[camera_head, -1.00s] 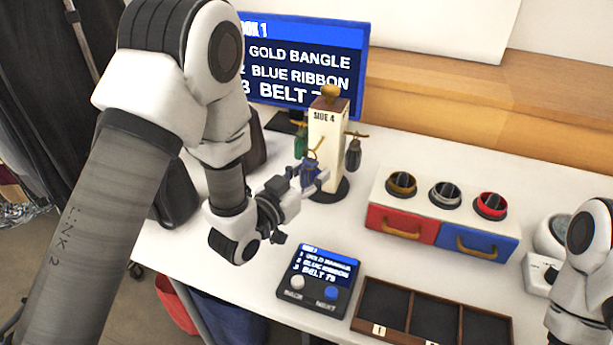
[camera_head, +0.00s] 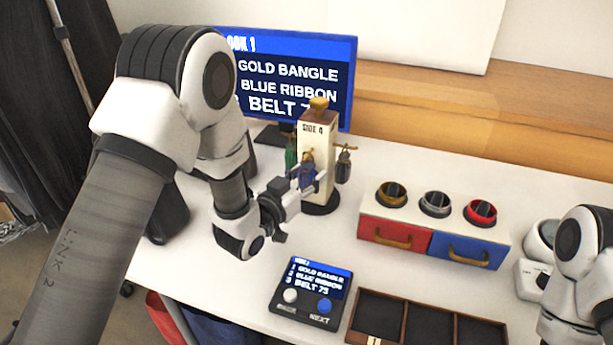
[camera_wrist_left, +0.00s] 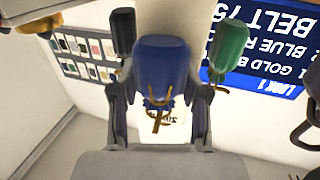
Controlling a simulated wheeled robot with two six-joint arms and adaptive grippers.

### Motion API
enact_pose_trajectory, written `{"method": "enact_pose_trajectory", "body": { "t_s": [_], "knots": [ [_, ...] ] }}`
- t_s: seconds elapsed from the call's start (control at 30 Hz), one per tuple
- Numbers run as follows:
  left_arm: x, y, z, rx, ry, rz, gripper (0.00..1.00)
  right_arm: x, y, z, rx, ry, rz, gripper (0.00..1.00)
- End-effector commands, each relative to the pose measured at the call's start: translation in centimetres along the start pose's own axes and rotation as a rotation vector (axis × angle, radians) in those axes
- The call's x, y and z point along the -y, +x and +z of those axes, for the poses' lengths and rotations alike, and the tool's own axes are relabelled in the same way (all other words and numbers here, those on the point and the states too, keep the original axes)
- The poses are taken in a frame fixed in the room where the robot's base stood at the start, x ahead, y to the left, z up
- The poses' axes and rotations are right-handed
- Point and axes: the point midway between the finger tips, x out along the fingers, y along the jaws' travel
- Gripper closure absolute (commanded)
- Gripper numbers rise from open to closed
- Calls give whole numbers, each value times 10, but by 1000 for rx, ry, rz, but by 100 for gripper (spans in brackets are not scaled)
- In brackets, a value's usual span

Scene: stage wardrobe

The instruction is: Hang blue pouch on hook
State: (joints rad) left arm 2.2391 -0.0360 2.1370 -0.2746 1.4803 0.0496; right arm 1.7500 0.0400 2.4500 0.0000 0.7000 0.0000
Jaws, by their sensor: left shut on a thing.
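The blue pouch (camera_head: 308,176) is between the fingers of my left gripper (camera_head: 306,184), in front of the white post (camera_head: 317,150) marked "SIDE 4". In the left wrist view the blue pouch (camera_wrist_left: 163,70) fills the space between the two fingers, with its gold tie toward the palm. The gripper is shut on it. A gold hook shows at the post's front, just above the pouch; I cannot tell whether the loop is on it. A green pouch (camera_head: 291,152) hangs on the left and a dark grey pouch (camera_head: 343,168) on the right. My right gripper is out of view.
A box with red and blue drawers (camera_head: 430,243) and several round cups stands right of the post. A button console (camera_head: 311,291) and a divided wooden tray (camera_head: 350,322) lie in front. A screen (camera_head: 345,70) stands behind.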

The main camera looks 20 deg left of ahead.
Motion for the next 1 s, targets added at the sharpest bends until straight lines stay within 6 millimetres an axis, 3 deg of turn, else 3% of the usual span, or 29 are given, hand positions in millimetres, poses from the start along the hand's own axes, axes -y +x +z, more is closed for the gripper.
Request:
{"method": "enact_pose_trajectory", "body": {
  "t_s": [0.43,0.47,0.5,0.53,1.0],
  "knots": [
    [-1,0,1,3,0,2,84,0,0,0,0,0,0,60],
    [-1,0,1,3,0,2,44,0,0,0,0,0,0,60],
    [-1,0,1,3,0,2,30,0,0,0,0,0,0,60],
    [0,0,1,3,0,2,25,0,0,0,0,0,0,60],
    [0,-5,1,2,-1,0,25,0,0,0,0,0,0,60]
  ]
}}
